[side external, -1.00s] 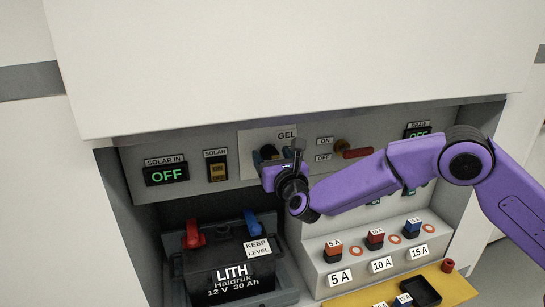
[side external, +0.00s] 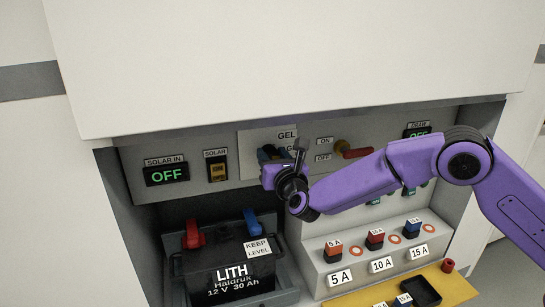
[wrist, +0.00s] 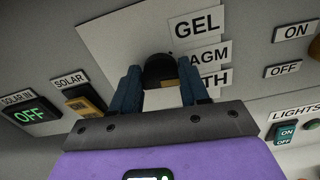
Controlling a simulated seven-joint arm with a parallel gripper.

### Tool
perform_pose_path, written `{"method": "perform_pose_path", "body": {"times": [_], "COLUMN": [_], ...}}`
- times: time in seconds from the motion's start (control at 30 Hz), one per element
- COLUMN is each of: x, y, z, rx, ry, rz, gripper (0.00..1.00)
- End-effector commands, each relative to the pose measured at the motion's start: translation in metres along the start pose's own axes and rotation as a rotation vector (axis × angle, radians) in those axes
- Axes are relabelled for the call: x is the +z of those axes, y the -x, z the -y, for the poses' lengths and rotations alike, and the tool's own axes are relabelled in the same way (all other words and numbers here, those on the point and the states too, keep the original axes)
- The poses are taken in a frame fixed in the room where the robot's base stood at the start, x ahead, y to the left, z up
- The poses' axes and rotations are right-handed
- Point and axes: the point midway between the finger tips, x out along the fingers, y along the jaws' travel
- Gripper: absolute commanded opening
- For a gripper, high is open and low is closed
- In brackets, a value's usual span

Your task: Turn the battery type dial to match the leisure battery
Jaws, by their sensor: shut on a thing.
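The battery type dial (wrist: 160,71) is a dark round knob on a pale plate (wrist: 130,38). In the wrist view it sits between the two blue fingers of my gripper (wrist: 159,82), which is shut on it. Labels GEL (wrist: 197,27), AGM (wrist: 209,54) and a partly covered one ending in TH (wrist: 215,79) run down its right side. I cannot tell which label the dial points to. In the side view my gripper (side external: 272,154) hides most of the dial. The leisure battery (side external: 230,281) is black and marked LITH, Haldruck, 12 V 30 Ah.
Left of the dial are a SOLAR switch (side external: 217,171) and a SOLAR IN display (side external: 167,174) reading OFF. A red-handled switch (side external: 357,153) with ON and OFF labels is to the right. Several fuses stand on a grey step (side external: 315,256) below my arm.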

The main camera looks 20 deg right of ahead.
Motion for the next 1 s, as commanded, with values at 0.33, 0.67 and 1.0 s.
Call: {"method": "perform_pose_path", "body": {"times": [0.33,0.67,1.0], "x": [-0.0001,-0.001,-0.0016], "y": [0.0003,0.0005,0.0006], "z": [0.0015,0.0026,0.0032], "rx": [0.0,0.0,0.0], "ry": [-0.276,-0.532,-0.678], "rz": [0.001,0.0,0.0], "gripper": [0.14,0.14,0.14]}}
